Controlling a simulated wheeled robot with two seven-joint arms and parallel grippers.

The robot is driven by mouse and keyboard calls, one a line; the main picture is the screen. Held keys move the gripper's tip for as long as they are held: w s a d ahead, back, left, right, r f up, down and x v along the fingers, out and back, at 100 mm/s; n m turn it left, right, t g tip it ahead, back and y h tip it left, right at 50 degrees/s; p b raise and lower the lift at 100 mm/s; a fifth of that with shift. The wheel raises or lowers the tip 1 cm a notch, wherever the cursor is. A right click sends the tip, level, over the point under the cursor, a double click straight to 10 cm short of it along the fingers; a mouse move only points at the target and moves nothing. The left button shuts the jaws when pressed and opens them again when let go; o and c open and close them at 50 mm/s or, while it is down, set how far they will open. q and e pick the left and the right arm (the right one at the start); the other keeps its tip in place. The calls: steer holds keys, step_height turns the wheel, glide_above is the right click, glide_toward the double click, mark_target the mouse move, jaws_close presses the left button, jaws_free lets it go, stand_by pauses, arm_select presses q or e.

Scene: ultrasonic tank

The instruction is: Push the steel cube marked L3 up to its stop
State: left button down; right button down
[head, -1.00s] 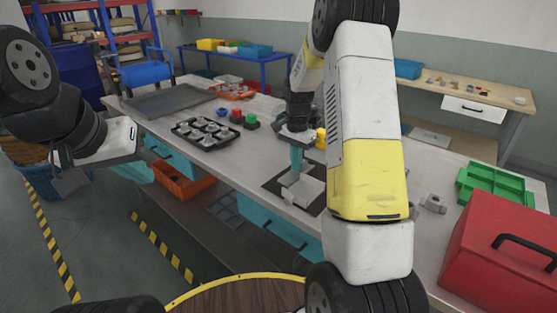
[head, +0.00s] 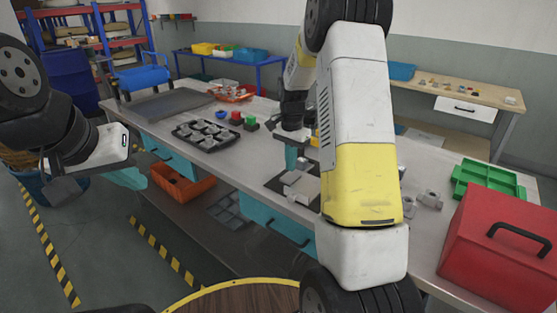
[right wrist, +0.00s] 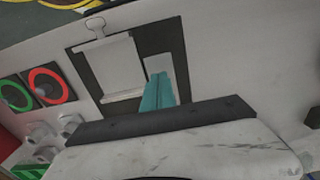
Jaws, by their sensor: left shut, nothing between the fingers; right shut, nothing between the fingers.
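A dark mat (head: 273,184) near the bench's front edge carries pale metal pieces (head: 301,187). In the right wrist view, the dark mat (right wrist: 175,42) holds a pale flat piece with raised ends (right wrist: 105,65) and a small pale block (right wrist: 157,63) at my fingertips. No L3 mark can be read, so I cannot tell which piece is the cube. My right gripper (head: 291,166) is shut and points down over the mat, its teal fingers (right wrist: 163,90) overlapping the small block; contact is unclear. My left gripper (head: 128,178) is shut and empty, off the bench's left front.
A black tray of metal parts (head: 178,138), small coloured pieces (head: 236,117) and an orange bin (head: 182,192) lie to the left. A green divided tray (head: 487,180), a red case (head: 505,240) and loose metal parts (head: 429,200) stand right. My right arm hides the bench's middle.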

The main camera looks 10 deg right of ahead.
mark_target(302, 164)
step_height(302, 164, up, 9)
steer(key=s+a+n+t+h, duration=0.1)
steer(key=n, duration=1.7)
steer(key=s+a+n+t+h, duration=0.1)
steer(key=a+n, duration=0.1)
steer(key=n, duration=1.6)
steer(key=x, duration=0.9)
steer(key=shift+s+d+f, duration=0.15)
steer(key=shift+s+d, duration=0.05)
steer(key=w+d, duration=0.2)
steer(key=shift+d+f, duration=0.25)
steer(key=shift+d, duration=0.05)
steer(key=shift+w+d, duration=0.3)
